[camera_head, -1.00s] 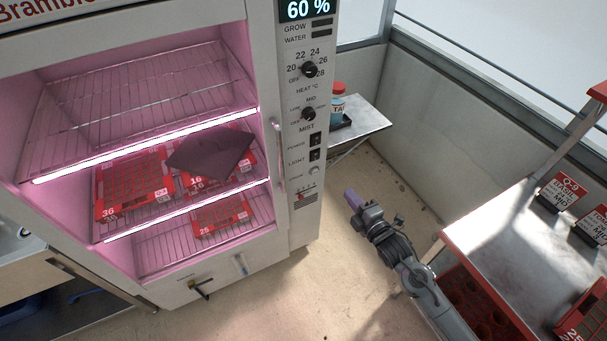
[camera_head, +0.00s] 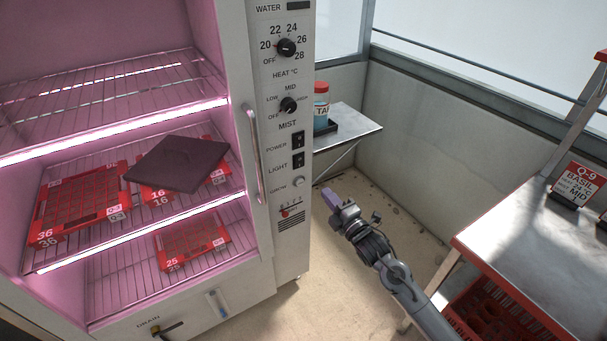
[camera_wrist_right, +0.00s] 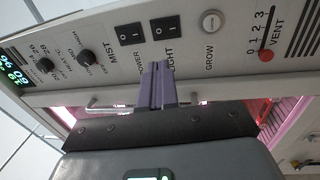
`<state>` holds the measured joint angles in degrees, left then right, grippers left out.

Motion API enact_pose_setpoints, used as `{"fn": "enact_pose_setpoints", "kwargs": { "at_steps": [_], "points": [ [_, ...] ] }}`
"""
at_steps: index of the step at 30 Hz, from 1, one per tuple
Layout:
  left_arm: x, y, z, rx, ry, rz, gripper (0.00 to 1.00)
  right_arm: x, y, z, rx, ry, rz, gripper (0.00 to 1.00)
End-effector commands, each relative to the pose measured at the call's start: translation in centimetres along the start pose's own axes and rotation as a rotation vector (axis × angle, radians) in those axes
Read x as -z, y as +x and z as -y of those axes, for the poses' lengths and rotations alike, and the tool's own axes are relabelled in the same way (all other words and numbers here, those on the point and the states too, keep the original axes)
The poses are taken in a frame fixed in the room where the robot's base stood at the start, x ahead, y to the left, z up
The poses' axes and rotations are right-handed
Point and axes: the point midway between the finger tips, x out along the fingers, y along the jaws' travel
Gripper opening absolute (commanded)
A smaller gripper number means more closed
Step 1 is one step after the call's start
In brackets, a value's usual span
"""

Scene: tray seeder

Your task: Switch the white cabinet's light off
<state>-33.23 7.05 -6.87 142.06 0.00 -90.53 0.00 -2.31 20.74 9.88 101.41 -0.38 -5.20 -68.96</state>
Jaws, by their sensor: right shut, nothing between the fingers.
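The white cabinet (camera_head: 235,60) stands at the left with its inside lit pink and its shelf light strips glowing. On its control panel, the black LIGHT rocker switch (camera_head: 298,160) sits below the POWER switch (camera_head: 298,139). In the right wrist view, the LIGHT switch (camera_wrist_right: 165,27) is just beyond my fingers, beside the POWER switch (camera_wrist_right: 131,33). My right gripper (camera_head: 328,196) is shut and empty, with purple fingertips, to the lower right of the panel; in the wrist view its tips (camera_wrist_right: 157,68) overlap the lettering under the switches. Contact is not visible. My left gripper is not in view.
Near the switches are the MIST knob (camera_head: 289,105), the GROW button (camera_head: 298,182) and the red VENT slider (camera_head: 285,213). The cabinet handle (camera_head: 252,155) sticks out left of the panel. A metal bench (camera_head: 510,225) stands at the right; open floor lies between.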

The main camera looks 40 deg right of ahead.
Motion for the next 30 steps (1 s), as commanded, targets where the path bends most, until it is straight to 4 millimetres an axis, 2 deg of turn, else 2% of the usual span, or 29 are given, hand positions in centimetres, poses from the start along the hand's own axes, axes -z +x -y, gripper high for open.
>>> {"fn": "enact_pose_setpoints", "kwargs": {
  "at_steps": [17, 23, 30],
  "points": [
    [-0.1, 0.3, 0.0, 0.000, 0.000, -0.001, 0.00, 0.0, 0.6, 0.1, -0.003, 0.001, 0.000, 0.00],
    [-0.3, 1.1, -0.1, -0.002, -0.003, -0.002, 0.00, 0.1, 2.8, 0.1, -0.006, 0.002, 0.000, 0.00],
    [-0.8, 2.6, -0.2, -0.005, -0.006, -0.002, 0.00, 0.0, 7.0, 0.2, -0.004, 0.002, 0.001, 0.00]
  ]
}}
